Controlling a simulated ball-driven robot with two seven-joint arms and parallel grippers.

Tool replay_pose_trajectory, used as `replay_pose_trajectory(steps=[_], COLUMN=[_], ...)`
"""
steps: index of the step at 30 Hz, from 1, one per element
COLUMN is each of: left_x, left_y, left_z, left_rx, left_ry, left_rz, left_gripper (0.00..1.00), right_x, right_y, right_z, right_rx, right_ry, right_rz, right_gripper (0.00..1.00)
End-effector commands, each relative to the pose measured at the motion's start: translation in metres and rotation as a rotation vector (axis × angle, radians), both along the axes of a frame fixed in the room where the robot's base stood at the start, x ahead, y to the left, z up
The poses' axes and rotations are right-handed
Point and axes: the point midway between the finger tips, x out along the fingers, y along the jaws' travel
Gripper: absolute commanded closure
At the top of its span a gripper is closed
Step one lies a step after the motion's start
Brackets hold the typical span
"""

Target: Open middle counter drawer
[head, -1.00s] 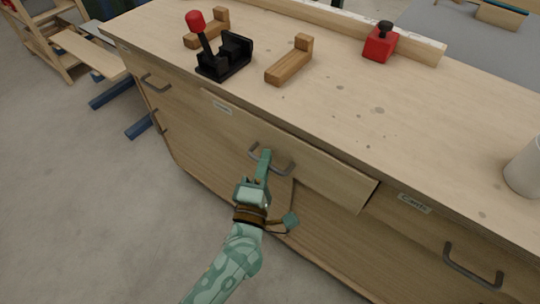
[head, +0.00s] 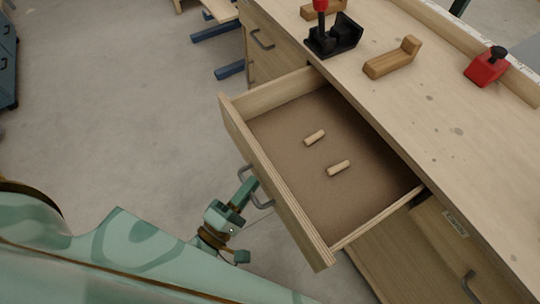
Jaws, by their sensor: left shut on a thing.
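The middle counter drawer (head: 276,202) stands pulled well out from the wooden counter (head: 425,120), with its inside in view. Two short wooden pegs (head: 314,137) lie apart on its brown bottom. The drawer's grey bar handle (head: 262,203) is on its front panel, partly covered by my gripper. My left gripper (head: 247,187) is shut on the handle, and its arm comes in from the lower left. My right gripper is not in the view.
Other closed drawers flank the open one. Bare concrete floor (head: 130,120) lies to the left.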

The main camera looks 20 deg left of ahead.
Motion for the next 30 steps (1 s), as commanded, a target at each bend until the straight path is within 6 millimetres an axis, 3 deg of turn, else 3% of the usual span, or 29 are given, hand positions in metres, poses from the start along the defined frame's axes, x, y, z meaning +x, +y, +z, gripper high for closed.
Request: replay_pose_trajectory(steps=[7, 21, 22, 23, 30], left_x=[-0.02, -0.024, -0.024, -0.024, -0.023], left_y=[0.013, 0.016, 0.016, 0.016, 0.016], left_z=[-0.001, -0.002, -0.002, -0.002, -0.001], left_rx=[0.002, 0.001, 0.001, 0.001, 0.0], left_ry=[0.003, 0.004, 0.004, 0.003, 0.001], left_rz=[-0.002, 0.0, 0.0, 0.0, 0.0], left_gripper=[1.0, 1.0, 0.84, 0.81, 0.81], right_x=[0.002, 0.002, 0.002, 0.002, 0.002], right_y=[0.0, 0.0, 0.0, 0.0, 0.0], right_z=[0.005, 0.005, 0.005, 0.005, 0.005], right_rx=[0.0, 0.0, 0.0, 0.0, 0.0], right_ry=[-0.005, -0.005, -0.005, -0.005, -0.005], right_rz=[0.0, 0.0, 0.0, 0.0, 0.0], right_gripper=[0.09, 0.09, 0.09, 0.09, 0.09])
